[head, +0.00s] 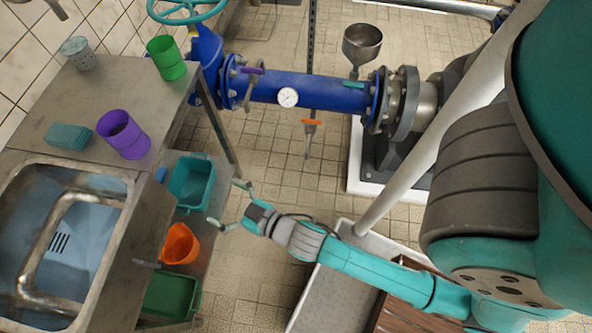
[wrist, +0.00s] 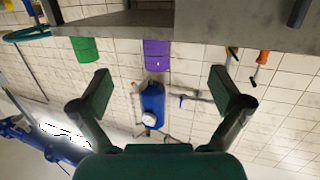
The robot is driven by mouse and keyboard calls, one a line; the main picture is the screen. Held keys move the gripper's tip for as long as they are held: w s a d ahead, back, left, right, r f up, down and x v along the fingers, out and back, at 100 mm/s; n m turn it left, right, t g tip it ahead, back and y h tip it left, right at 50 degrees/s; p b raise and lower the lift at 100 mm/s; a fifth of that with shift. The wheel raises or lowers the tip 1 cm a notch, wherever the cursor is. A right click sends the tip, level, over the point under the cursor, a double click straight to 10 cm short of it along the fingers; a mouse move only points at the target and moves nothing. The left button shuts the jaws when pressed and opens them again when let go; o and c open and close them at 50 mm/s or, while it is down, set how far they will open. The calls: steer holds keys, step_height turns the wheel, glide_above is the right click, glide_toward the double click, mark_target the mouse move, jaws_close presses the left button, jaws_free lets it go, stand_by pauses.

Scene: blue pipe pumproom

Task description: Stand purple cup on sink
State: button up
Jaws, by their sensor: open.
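The purple cup (head: 123,135) is on the metal counter just behind the sink, in the left of the head view. It also shows in the wrist view (wrist: 157,56), upside down under the counter edge at the top. The sink (head: 120,215) is a steel basin with a bluish inside at the lower left. A thick bent tap (head: 68,205) crosses over it. My gripper (head: 226,203) is open and empty, to the right of the counter and apart from the cup. Its two fingers are spread wide in the wrist view (wrist: 167,90).
A teal sponge (head: 68,136) lies left of the purple cup. Below are a teal crate (head: 190,183) and an orange bucket (head: 180,245). A blue pipe (head: 325,92) runs behind.

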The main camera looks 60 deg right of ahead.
steer(key=s+r+g, duration=0.1)
steer(key=s+r, duration=0.2)
steer(key=s, duration=0.9)
steer(key=s+d+r, duration=0.1)
steer(key=s+r, duration=0.2)
steer(key=s, duration=1)
steer(key=shift+r+g, duration=0.35)
steer(key=shift+g, duration=0.05)
